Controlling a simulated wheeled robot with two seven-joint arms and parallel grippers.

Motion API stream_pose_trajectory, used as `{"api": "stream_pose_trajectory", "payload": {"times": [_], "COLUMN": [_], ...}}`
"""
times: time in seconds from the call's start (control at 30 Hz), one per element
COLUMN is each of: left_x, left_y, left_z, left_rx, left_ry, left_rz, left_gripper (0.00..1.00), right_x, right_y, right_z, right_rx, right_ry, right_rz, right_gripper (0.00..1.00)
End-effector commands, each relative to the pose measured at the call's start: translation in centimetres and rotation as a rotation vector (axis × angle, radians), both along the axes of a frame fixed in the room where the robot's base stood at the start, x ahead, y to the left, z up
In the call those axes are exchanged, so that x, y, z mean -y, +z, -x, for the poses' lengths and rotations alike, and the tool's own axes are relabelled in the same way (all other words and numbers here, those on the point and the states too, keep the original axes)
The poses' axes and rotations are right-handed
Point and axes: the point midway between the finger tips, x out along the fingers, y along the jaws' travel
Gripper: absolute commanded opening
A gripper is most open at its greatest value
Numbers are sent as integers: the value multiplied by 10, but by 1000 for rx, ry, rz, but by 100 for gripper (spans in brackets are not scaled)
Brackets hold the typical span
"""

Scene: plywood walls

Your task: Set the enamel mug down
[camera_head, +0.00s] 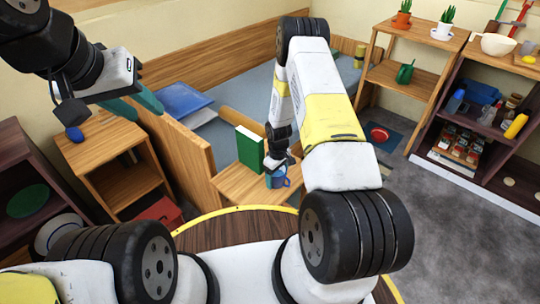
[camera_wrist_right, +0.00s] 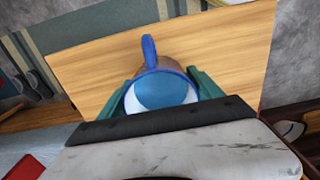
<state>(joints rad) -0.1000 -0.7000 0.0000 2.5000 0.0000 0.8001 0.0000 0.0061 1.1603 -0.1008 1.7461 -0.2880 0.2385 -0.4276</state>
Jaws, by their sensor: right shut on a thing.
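The enamel mug (camera_head: 278,178) is blue and shows low in the middle of the head view, over a small wooden tabletop (camera_head: 236,186). My right gripper (camera_wrist_right: 160,88) is shut on the mug, with green fingers on both sides of it. In the right wrist view the mug (camera_wrist_right: 158,92) has a blue and white inside and a blue handle pointing away from the wrist. The wooden top (camera_wrist_right: 215,45) lies behind it. I cannot tell whether the mug touches the top. My left gripper (camera_head: 147,113) is open and empty at the upper left.
A green book (camera_head: 249,148) stands on the same wooden top, just left of the mug. A wooden side board (camera_head: 187,160) rises to the left. Shelves with plants and jars stand at the right. The wooden top has bare room around the mug.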

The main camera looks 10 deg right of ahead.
Motion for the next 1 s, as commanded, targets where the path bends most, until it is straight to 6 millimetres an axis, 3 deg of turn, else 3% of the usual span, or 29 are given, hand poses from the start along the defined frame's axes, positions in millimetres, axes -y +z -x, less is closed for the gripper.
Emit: {"api": "stream_pose_trajectory", "payload": {"times": [0.1, 0.13, 0.2, 0.63, 1.0], "left_x": [0, 0, 0, 0, 0], "left_y": [0, 0, 0, 0, 0], "left_z": [0, 0, 0, 0, 0], "left_rx": [0, 0, 0, 0, 0], "left_ry": [0, 0, 0, 0, 0], "left_rz": [0, 0, 0, 0, 0], "left_gripper": [36, 36, 36, 36, 36], "right_x": [0, 0, 0, 0, 0], "right_y": [-3, -3, -3, 5, 79], "right_z": [0, 0, 0, -1, -1], "right_rx": [0, 0, 0, 2, 4], "right_ry": [0, 0, 0, 0, -1], "right_rz": [0, 0, 0, 0, 1], "right_gripper": [19, 81, 94, 96, 96]}}
